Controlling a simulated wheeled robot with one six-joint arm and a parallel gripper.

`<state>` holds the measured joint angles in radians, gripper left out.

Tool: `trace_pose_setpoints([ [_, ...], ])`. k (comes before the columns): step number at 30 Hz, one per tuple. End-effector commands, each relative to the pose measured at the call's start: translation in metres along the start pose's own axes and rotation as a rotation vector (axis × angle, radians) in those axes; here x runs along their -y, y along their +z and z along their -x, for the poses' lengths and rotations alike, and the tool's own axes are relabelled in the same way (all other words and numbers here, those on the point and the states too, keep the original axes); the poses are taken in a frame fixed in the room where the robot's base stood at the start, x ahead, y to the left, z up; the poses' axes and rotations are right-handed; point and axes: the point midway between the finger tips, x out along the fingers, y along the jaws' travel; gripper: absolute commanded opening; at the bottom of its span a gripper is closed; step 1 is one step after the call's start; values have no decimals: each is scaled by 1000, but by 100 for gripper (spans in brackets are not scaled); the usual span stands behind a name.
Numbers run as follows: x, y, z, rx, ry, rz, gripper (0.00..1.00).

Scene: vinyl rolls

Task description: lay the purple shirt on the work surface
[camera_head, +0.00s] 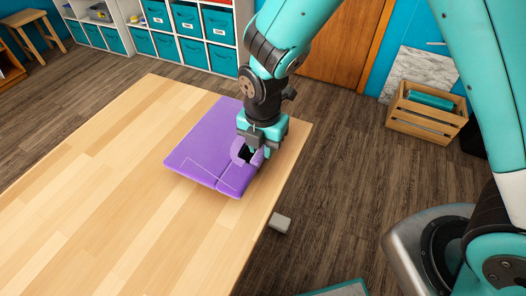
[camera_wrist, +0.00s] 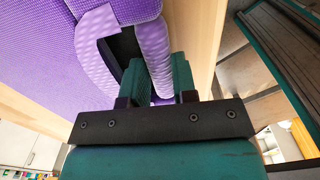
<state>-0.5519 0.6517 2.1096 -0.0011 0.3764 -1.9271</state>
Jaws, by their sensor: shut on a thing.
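The purple shirt (camera_head: 205,150) lies folded flat on the wooden work surface (camera_head: 110,165), near its right edge. My gripper (camera_head: 250,152) is over the shirt's right side, with its fingers shut on a raised, curled fold of the cloth. In the wrist view, the shirt (camera_wrist: 40,60) fills the upper left, and the pinched fold (camera_wrist: 153,60) rises between the teal fingers of my gripper (camera_wrist: 160,85). A dark gap shows beneath the curled fold. The fingertips are partly hidden by the cloth.
The left part of the work surface is bare. A wooden crate (camera_head: 425,118) with a teal item stands on the floor at the right. White shelving with teal bins (camera_head: 190,52) stands at the back. A small grey block (camera_head: 280,222) shows beside the table's right edge.

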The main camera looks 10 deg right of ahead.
Motion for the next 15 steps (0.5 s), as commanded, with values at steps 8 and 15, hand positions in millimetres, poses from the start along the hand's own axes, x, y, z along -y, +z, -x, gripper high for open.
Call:
trace_pose_setpoints([
  [8, 0, 0, -26, 0, 0, 0, 0],
  [15, 0, 0, -29, 0, -1, 0, 28],
])
